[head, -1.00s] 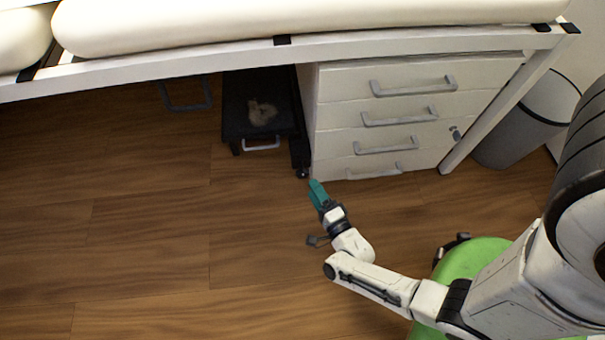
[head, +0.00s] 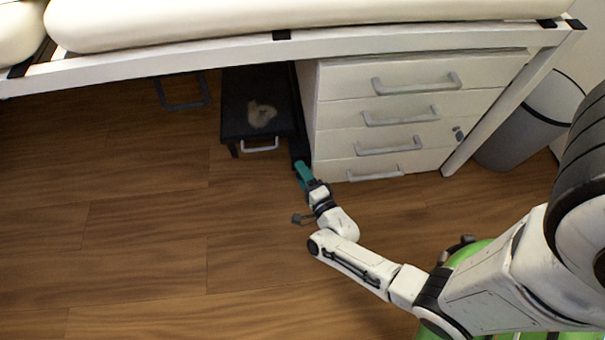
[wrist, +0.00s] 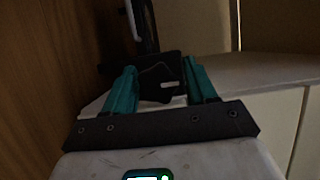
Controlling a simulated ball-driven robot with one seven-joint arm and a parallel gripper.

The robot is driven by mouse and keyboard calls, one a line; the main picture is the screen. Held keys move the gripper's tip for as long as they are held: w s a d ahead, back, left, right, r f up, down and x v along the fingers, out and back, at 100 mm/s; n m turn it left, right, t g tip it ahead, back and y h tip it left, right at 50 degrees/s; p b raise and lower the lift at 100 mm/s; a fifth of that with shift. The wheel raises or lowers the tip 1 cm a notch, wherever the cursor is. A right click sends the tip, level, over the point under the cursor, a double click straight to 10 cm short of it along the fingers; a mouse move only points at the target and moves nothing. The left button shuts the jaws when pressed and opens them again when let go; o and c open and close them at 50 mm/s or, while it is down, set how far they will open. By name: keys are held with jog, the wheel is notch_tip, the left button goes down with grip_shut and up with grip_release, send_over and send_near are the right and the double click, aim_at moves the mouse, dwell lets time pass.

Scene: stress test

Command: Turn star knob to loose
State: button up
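My gripper (head: 303,172) has teal fingers and reaches the near end of a dark bar (head: 296,122) beside the drawer unit. In the wrist view my gripper (wrist: 163,76) is open, with its two fingers well apart. A dark part with a lobed outline (wrist: 154,82) shows between and beyond the fingers. It looks like the star knob, but the view is dim. I cannot tell whether the fingers touch it. In the head view my gripper hides the bar's near end, where the knob would be.
A white drawer unit (head: 335,140) with grey handles stands right beside my gripper. A black low stool or step (head: 238,122) with a pale patch on top is to the left. A padded white bed (head: 280,25) overhangs them. A grey bin (head: 511,140) stands right. The wooden floor at left is clear.

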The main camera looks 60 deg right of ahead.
jog(key=c, duration=0.7)
jog(key=shift+c, duration=0.2)
jog(key=shift+r+p, duration=0.1)
jog(key=shift+p, duration=0.35)
jog(key=shift+r+n+g+p, duration=0.2)
jog(key=shift+n+g+p, duration=0.3)
jog(key=shift+n+p, duration=0.55)
jog(key=n+g+p, duration=0.1)
jog(key=n+p, duration=0.2)
jog(key=p, duration=0.1)
jog(key=shift+w+n+g+p, duration=0.1)
jog(key=shift+n+g+p, duration=0.2)
jog(key=shift+g, duration=0.1)
jog(key=n+g+p, duration=0.2)
jog(key=n+p, duration=0.2)
jog(key=shift+f, duration=0.1)
jog(key=n, duration=0.1)
jog(key=n+g+h+p, duration=0.1)
jog(key=n+g+p, duration=0.1)
jog(key=shift+a+f+n+h, duration=0.1)
jog(key=shift+f+n+h, duration=0.15)
jog(key=shift+n+h, duration=0.15)
jog(key=shift+g, duration=0.4)
jog(key=shift+w, duration=0.1)
